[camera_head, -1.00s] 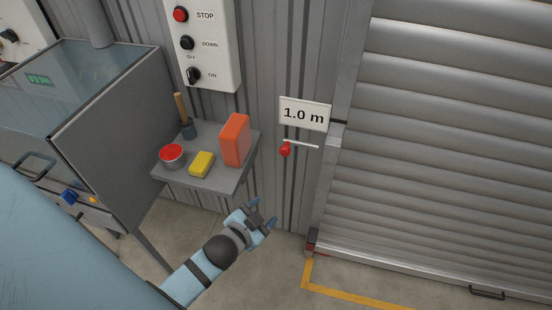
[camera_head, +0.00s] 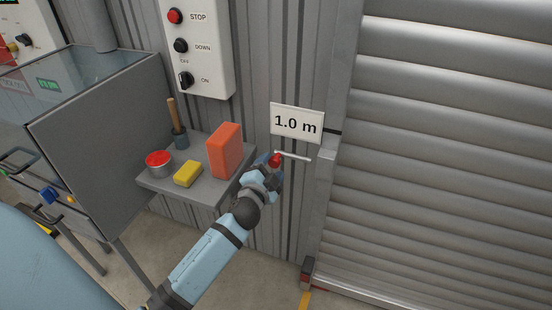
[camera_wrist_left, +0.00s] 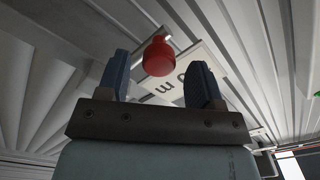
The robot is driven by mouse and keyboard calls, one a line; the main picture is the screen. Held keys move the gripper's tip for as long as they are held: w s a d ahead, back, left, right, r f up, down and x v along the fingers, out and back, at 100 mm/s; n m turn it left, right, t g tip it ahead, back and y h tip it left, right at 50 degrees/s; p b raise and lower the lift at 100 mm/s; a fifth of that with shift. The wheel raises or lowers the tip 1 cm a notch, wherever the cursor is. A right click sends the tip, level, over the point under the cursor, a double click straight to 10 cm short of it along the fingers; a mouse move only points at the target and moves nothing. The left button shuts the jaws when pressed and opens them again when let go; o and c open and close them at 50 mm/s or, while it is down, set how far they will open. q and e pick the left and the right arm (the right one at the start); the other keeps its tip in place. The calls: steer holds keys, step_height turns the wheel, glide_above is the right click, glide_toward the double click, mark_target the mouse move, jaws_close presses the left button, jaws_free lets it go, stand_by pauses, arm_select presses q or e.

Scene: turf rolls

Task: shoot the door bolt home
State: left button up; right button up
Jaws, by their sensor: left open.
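The door bolt (camera_head: 295,156) is a thin pale rod with a red knob (camera_head: 275,160), set on the wall below the 1.0 m sign and left of the roller door's frame. My left gripper (camera_head: 268,166) is at the red knob, its fingers partly hiding it. In the left wrist view the red knob (camera_wrist_left: 158,57) shows between the two spread fingertips of the left gripper (camera_wrist_left: 159,80), with gaps on both sides. The far end of the rod points toward the door frame (camera_head: 322,190). My right gripper is not in view.
A control panel (camera_head: 196,50) hangs above. The roller door (camera_head: 450,150) fills the right.

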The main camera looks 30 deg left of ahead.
arm_select(q)
steer(key=shift+x, duration=2.25)
steer(key=shift+d, duration=0.1)
